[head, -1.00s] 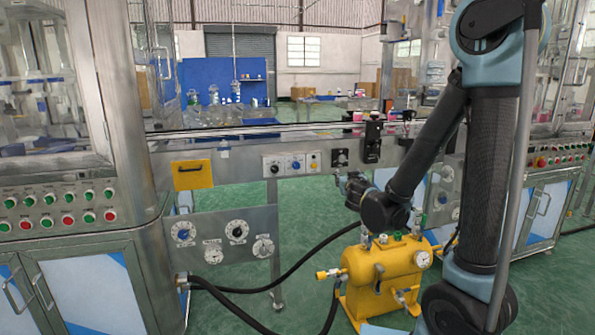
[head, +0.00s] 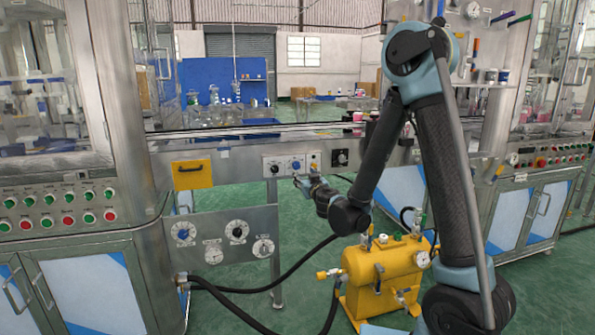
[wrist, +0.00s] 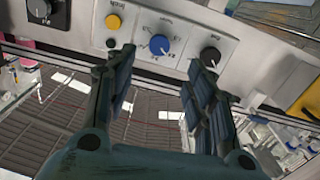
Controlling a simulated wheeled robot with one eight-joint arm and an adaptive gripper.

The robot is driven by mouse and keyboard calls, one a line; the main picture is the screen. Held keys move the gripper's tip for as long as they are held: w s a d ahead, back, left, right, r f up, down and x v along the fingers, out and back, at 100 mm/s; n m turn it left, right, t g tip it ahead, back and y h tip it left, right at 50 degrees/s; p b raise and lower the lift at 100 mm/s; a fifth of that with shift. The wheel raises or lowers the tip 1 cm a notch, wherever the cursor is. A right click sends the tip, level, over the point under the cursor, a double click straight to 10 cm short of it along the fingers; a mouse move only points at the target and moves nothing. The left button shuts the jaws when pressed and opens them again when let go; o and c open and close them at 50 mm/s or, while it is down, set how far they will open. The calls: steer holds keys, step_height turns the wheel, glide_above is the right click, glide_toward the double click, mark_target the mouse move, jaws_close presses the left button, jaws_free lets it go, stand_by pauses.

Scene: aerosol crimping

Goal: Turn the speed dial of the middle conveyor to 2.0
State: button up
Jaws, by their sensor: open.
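A white control panel on the conveyor's steel front carries a blue dial (head: 296,164) with printed marks around it. In the wrist view the blue dial (wrist: 158,44) lies just beyond and between my fingertips, apart from them. The panel also has a black knob (wrist: 210,56) and a yellow button (wrist: 113,21) on either side of it. The printed labels are too small to read, so the dial's setting cannot be told. My gripper (wrist: 158,65) is open and empty; in the head view my gripper (head: 301,182) is just below the panel.
Another black dial (head: 340,157) sits on its own plate right of the panel. The space before the panel is clear.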

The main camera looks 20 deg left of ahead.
mark_target(296, 166)
steer(key=x, duration=1)
steer(key=shift+w+a, duration=0.15)
steer(key=shift+w, duration=0.15)
steer(key=shift+c, duration=0.5)
steer(key=c, duration=1)
